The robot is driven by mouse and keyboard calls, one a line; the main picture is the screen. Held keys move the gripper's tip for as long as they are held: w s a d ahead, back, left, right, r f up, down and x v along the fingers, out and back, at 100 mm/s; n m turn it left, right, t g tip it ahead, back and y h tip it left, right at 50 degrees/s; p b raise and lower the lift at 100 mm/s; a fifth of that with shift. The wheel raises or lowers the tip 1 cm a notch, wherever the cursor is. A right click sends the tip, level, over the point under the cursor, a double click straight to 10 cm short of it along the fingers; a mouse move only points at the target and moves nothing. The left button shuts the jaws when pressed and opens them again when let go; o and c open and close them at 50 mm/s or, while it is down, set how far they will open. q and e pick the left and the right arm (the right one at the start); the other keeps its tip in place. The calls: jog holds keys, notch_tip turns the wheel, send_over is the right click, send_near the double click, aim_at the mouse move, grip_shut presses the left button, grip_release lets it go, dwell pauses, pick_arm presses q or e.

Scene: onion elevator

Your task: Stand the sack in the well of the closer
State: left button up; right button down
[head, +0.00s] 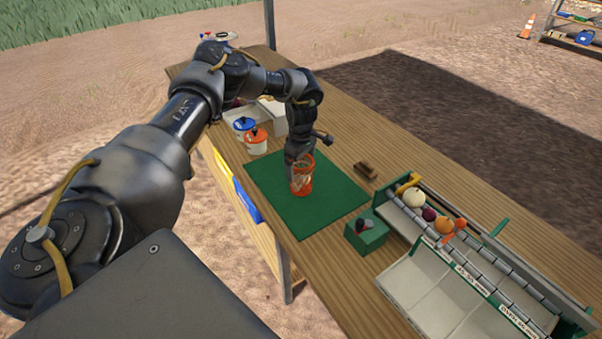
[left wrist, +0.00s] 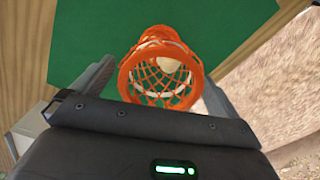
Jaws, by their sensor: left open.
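The sack is an orange net (head: 302,180) with a round orange rim, upright on the green mat (head: 277,210). In the left wrist view I look down into the sack (left wrist: 160,82), and a pale round thing shows within the mesh. My left gripper (head: 299,164) is at the sack, pointing down. Its fingers are open, one on each side of the sack in the left wrist view; whether they touch it I cannot tell. A small green box (head: 367,236) with a dark and red part on top stands right of the mat and appears to be the closer. Its well is not clearly visible.
A sorting rack (head: 440,290) with rollers and pale trays stands at the right, holding a white onion (head: 414,197) and other produce. A brown block (head: 366,170) lies behind the mat. The mat's front is clear.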

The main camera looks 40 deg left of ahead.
pick_arm(q)
jog(key=shift+f, duration=0.5)
jog(key=c, duration=1.1)
jog(key=shift+r, duration=0.1)
